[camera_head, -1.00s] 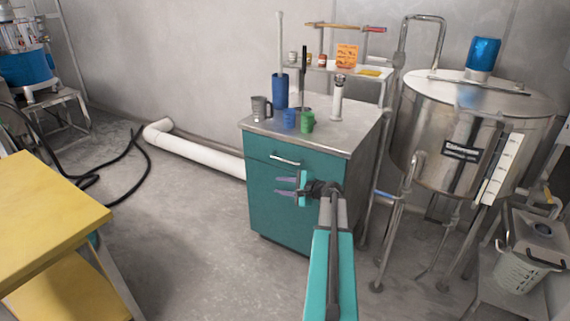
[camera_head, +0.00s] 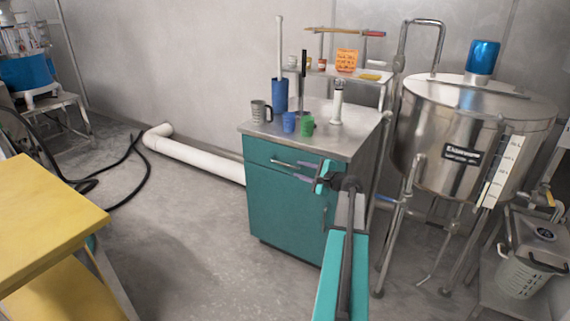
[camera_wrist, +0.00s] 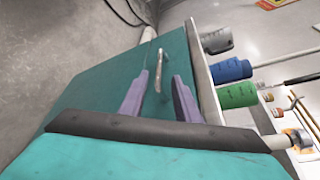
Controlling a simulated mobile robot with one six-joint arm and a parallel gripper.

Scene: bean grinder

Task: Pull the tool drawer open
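The tool drawer (camera_head: 262,153) is the top front of a teal cabinet (camera_head: 285,210) and looks shut. Its silver bar handle (camera_head: 284,163) also shows in the wrist view (camera_wrist: 158,69). My gripper (camera_head: 304,170) is in front of the drawer, at the right part of the handle. In the wrist view its two purple fingers (camera_wrist: 160,97) are spread apart.
A grey mug (camera_head: 260,111), a blue cup (camera_head: 289,122) and a green cup (camera_head: 308,126) stand on the cabinet top. A steel tank (camera_head: 450,140) stands at right. A yellow table (camera_head: 50,215) is at left. The floor before the cabinet is clear.

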